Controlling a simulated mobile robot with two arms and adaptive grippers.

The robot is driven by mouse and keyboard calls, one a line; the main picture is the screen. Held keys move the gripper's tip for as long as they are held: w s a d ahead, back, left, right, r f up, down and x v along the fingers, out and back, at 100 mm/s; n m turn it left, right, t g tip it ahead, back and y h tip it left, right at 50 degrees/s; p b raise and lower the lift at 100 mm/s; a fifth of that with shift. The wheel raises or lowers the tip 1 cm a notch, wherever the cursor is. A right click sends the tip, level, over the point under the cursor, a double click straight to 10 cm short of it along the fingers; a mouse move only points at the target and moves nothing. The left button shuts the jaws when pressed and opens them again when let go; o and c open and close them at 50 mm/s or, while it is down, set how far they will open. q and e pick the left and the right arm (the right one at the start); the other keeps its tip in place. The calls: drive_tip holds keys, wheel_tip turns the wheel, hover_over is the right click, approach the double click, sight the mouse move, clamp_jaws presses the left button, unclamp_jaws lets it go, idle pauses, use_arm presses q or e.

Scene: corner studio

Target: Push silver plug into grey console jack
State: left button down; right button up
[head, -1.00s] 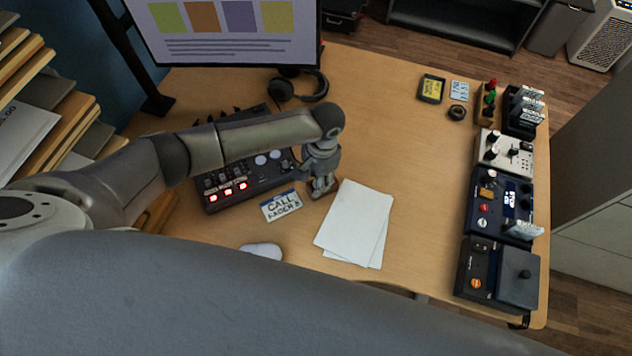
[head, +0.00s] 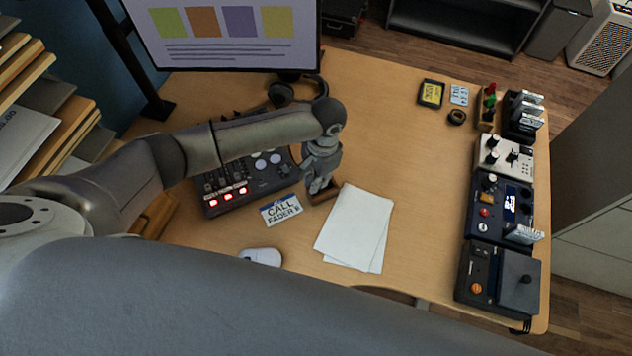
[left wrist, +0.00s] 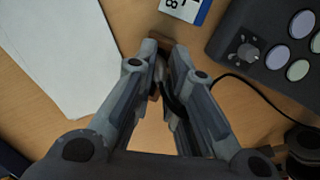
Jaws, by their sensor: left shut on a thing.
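The dark grey console (head: 262,186) with lit red buttons and round pads lies on the desk, left of my left gripper (head: 317,188). Part of it shows at the upper right of the left wrist view (left wrist: 262,30). My left gripper (left wrist: 158,70) points down, its fingers closed together over a small brown wooden block (left wrist: 152,46). The fingers hold a thin dark piece, apparently the silver plug; its silver part is hidden between them. I cannot make out the jack. The block also shows in the head view (head: 327,195). My right gripper is not in view.
White papers (head: 355,228) lie just right of the gripper. A label card (head: 281,209) and a white mouse (head: 262,257) lie in front of the console. Headphones (head: 300,92) sit behind. Several devices (head: 497,222) line the right edge. The desk middle is clear.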

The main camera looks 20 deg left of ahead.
use_arm(q)
drive_tip(key=s+d+r+b, duration=0.1)
drive_tip(key=s+d+r, duration=0.8)
drive_tip(key=s+r, duration=0.1)
drive_tip(key=shift+s+d+r+b, duration=0.15)
drive_tip(key=shift+d+r+b, duration=0.1)
drive_tip(key=shift+b, duration=0.15)
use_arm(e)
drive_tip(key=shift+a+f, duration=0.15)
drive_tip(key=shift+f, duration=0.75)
